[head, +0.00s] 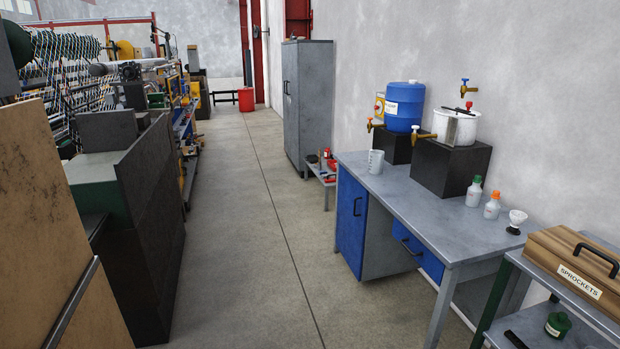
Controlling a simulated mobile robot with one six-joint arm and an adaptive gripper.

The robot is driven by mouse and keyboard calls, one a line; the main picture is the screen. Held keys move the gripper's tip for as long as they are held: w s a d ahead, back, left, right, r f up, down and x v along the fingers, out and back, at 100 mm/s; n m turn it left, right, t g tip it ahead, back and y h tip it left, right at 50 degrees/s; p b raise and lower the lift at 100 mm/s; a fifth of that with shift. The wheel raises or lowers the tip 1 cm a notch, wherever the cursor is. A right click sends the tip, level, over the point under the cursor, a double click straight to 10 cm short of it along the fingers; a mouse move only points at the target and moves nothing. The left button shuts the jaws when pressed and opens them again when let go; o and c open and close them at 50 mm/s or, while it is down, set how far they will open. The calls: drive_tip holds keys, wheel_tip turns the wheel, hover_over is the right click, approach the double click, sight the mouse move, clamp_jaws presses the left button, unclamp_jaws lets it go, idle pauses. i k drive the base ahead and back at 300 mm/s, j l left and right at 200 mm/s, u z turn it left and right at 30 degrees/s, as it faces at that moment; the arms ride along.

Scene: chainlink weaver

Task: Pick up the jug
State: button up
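A small pale grey jug (376,162) stands upright on the grey top of a workbench (402,195), near its far left corner. A blue drum (405,108) with a brass tap and a white lidded pot (455,127) with a brass tap stand on black blocks just behind and to the right of the jug. Nothing hides the jug. My gripper is not in view.
Two small bottles (492,206) and a small white cup on a dark base (516,221) stand on the bench's right side. A cart with a wooden SPROCKETS box (580,268) stands at the near right. Machinery lines the left; the concrete aisle (245,220) is clear.

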sight(376, 156)
drive_tip(key=i+u, duration=0.1)
drive_tip(key=i, duration=0.9)
drive_tip(key=i+l+u, duration=0.1)
drive_tip(key=i, duration=0.85)
drive_tip(key=i+z, duration=0.15)
drive_tip(key=i, duration=0.35)
drive_tip(key=i+j+z, duration=0.15)
drive_tip(key=i, duration=0.3)
drive_tip(key=i+j+z, duration=0.15)
drive_tip(key=i, duration=0.35)
drive_tip(key=i+j+z, duration=0.15)
drive_tip(key=i, duration=0.35)
drive_tip(key=i+l+z, duration=0.15)
drive_tip(key=z, duration=0.25)
drive_tip(key=i+z, duration=0.6)
drive_tip(key=z, duration=0.15)
drive_tip(key=i+j+z, duration=0.1)
drive_tip(key=i+z, duration=0.15)
drive_tip(key=z, duration=0.15)
